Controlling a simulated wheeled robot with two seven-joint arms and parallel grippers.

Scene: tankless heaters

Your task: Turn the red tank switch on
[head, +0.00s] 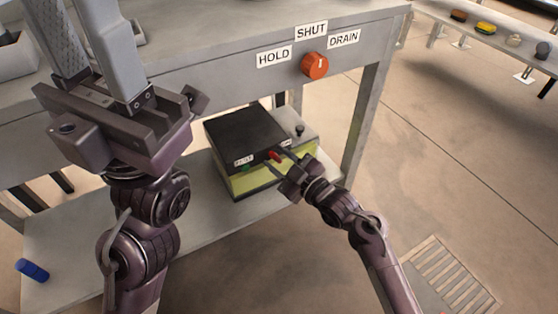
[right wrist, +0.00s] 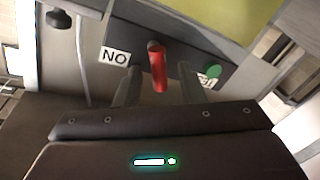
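The red tank switch (head: 274,155) is a small red lever on the front of a black and yellow-green box (head: 246,136) on the lower shelf. In the right wrist view the red switch (right wrist: 158,68) stands between the two fingers of my right gripper (right wrist: 158,88), with gaps on both sides. My right gripper (head: 281,157) is open at the box's front. My left gripper (head: 76,25) is large at the upper left, fingers apart and empty, far from the switch; its fingertips are cut off by the frame.
A green button (head: 245,168) sits left of the switch. An orange knob (head: 315,65) with HOLD, SHUT and DRAIN labels is on the table's front edge above. A label reading ON upside down (right wrist: 115,56) is beside the switch. A blue cylinder (head: 32,270) lies at lower left.

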